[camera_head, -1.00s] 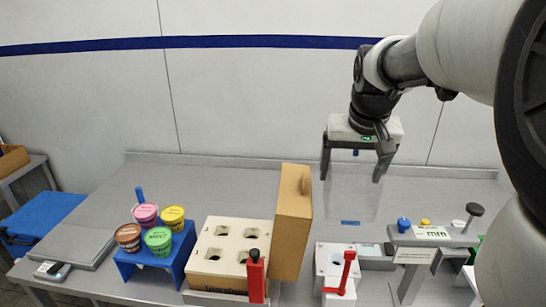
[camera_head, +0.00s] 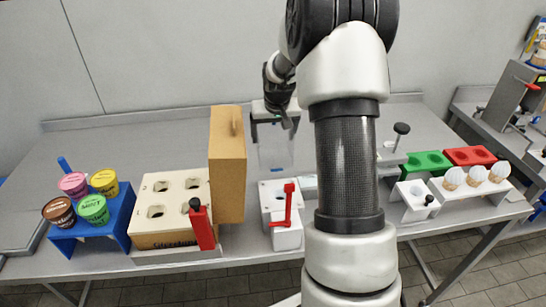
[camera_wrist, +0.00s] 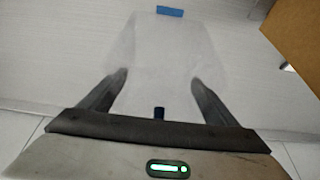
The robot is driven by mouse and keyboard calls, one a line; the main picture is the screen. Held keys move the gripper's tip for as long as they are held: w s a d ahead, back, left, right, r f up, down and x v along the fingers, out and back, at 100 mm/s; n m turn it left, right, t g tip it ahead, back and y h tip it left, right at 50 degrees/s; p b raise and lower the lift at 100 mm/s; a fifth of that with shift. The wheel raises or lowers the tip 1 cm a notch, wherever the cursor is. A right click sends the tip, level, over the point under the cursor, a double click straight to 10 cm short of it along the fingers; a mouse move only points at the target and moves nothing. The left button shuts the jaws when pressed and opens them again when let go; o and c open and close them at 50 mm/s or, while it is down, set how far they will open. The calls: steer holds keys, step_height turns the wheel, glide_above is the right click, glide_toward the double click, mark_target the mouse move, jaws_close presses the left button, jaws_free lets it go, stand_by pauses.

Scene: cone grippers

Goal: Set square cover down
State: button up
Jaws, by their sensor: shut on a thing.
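The square cover (camera_head: 275,155) is a faint, clear, see-through piece with hard-to-see edges. My gripper (camera_head: 274,136) is shut on it and points down, with the cover hanging between and below the fingers. In the wrist view, the cover (camera_wrist: 160,45) spreads out beyond the two dark fingertips (camera_wrist: 158,77). A blue strip (camera_wrist: 170,12) shows at its far end; I cannot tell whether it belongs to the cover. I cannot tell whether the cover's lower edge touches the table.
A tall tan panel (camera_head: 228,165) stands just left of the cover, beside a cream block with holes (camera_head: 172,205). A white fixture with a red handle (camera_head: 284,205) stands in front. Colored tubs in a blue rack (camera_head: 120,215) are left. The grey table (camera_head: 120,150) is clear behind.

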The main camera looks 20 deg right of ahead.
mark_target(275, 130)
steer(key=shift+f, duration=3)
steer(key=shift+f, duration=0.2)
steer(key=o, duration=1)
steer(key=shift+o, duration=0.2)
steer(key=shift+r, duration=0.15)
steer(key=shift+r, duration=0.25)
steer(key=v, duration=1.1)
steer(key=shift+s+r, duration=0.25)
steer(key=shift+s, duration=0.05)
steer(key=shift+a, duration=0.1)
